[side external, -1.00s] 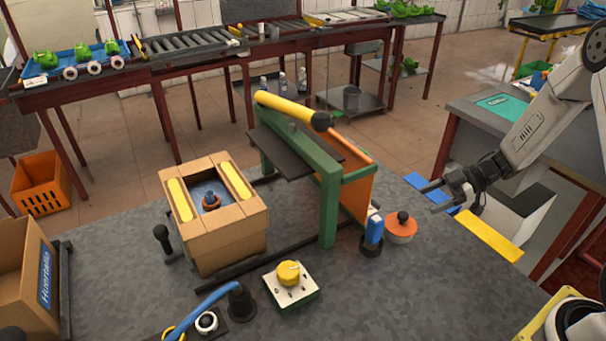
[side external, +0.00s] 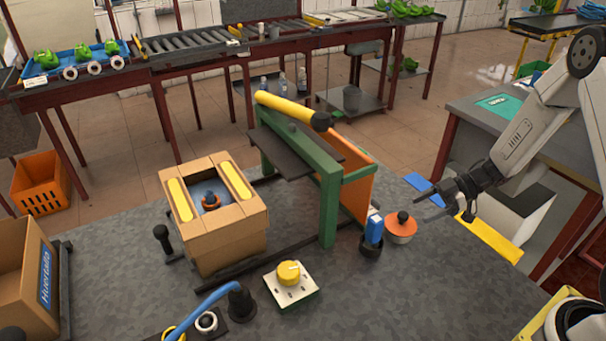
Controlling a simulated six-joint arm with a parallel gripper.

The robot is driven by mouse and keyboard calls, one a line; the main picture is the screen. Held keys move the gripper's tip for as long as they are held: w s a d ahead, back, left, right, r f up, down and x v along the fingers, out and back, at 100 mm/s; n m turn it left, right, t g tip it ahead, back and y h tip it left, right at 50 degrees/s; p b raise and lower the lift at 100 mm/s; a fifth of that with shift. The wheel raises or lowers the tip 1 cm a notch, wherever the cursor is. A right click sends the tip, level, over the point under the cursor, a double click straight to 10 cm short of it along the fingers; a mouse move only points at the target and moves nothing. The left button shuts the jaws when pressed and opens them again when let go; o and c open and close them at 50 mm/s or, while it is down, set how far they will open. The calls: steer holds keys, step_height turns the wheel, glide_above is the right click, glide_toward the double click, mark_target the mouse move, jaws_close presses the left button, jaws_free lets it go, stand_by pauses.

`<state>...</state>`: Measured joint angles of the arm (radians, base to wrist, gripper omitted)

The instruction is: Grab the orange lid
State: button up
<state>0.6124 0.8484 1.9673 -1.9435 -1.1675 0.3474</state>
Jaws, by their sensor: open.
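The orange lid (side external: 400,226) is a round disc with a dark knob on top.
The blue object (side external: 374,230) stands upright close to the lid's left side. The green frame (side external: 330,205) with an orange panel rises behind it. A yellow knob box (side external: 290,283) and a cardboard box (side external: 215,230) are further left. The table in front of the lid is clear.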

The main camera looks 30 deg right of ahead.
mark_target(407, 214)
steer(key=shift+x, duration=2.45)
steer(key=shift+w+r, duration=0.15)
jaws_close()
